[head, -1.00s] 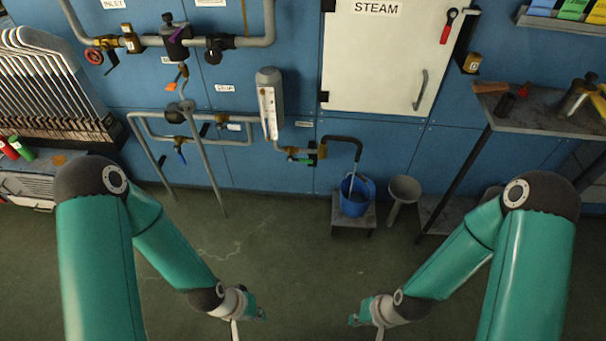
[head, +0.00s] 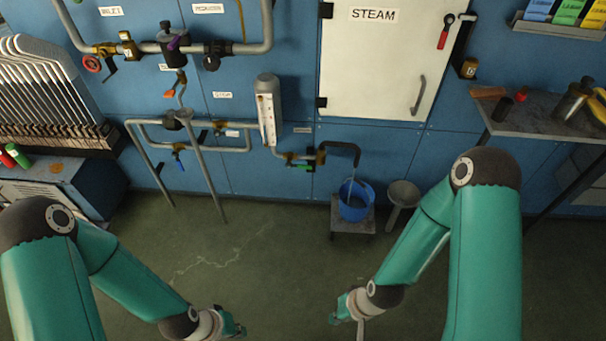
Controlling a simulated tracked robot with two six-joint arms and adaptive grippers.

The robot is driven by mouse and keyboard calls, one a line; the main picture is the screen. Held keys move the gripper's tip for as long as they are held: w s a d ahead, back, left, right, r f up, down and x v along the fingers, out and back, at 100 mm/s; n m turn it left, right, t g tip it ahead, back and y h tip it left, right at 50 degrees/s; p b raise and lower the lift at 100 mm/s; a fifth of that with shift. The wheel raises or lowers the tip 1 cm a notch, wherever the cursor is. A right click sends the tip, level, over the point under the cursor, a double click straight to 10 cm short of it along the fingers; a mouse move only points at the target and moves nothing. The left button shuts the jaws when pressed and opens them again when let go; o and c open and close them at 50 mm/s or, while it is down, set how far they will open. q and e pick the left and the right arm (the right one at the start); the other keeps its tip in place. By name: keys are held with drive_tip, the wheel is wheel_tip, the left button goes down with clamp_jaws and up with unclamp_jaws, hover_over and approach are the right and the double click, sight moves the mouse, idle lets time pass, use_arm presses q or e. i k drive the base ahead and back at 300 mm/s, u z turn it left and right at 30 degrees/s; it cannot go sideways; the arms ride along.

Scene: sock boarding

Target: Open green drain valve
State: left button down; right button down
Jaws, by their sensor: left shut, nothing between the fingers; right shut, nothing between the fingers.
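The green drain valve (head: 304,167) is a small green handle on the short pipe below the white gauge cylinder, on the blue wall. From there a dark hose (head: 343,147) bends down into a blue bucket (head: 354,200) on a low stand. The handle is small in the head view, so its exact angle is hard to read. My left gripper (head: 240,330) is shut and empty, low over the floor. My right gripper (head: 336,318) is shut and empty, low in front of the bucket. Both are well apart from the valve.
Other valves with red (head: 92,64), orange (head: 170,93) and blue (head: 180,164) handles sit on pipes to the left. A grey funnel (head: 402,194) stands right of the bucket. A shelf table (head: 530,122) is at right. Open floor lies before the wall.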

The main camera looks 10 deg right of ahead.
sight(289, 165)
drive_tip(key=u, duration=0.05)
drive_tip(key=i, duration=1)
drive_tip(key=z, duration=0.1)
